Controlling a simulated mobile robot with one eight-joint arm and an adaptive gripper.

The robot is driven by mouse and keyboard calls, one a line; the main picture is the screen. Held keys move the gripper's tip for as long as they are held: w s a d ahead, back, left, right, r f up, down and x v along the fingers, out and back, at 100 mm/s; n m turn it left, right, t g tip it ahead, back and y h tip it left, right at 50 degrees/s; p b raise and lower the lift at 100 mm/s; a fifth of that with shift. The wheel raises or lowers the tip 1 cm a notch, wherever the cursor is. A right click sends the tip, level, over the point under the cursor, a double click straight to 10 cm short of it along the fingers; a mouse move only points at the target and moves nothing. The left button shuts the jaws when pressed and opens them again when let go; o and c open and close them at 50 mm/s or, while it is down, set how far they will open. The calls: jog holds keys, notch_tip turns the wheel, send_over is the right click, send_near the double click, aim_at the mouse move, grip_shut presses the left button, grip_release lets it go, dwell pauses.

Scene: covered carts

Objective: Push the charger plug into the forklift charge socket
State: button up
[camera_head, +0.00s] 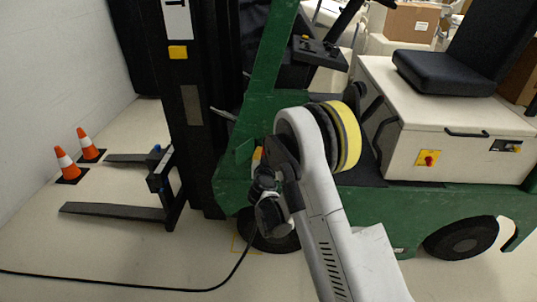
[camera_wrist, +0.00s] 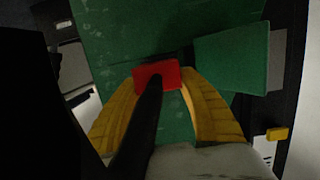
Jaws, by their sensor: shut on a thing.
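In the wrist view, the yellow fingers of my gripper (camera_wrist: 162,82) are closed around a red plug (camera_wrist: 155,72) with a thick black cable (camera_wrist: 140,130) running back toward the camera. The plug's front faces the forklift's green body (camera_wrist: 110,35); I cannot tell whether it touches it. In the head view, my wrist hangs beside the green front of the forklift (camera_head: 262,75), and the fingers and plug cannot be made out. The cable (camera_head: 150,287) trails along the floor up to my wrist. I cannot identify the charge socket in either view.
Two orange cones (camera_head: 66,163) stand by the left wall. The forks (camera_head: 115,211) lie low at the left. A red knob on a yellow plate (camera_head: 429,158) is on the cream seat box (camera_head: 400,110).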

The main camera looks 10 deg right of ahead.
jog(key=shift+r+x, duration=0.2)
jog(key=shift+x, duration=0.9)
jog(key=o, duration=1.4)
jog(key=shift+o, duration=0.2)
jog(key=v, duration=1.2)
jog(key=shift+r, duration=0.1)
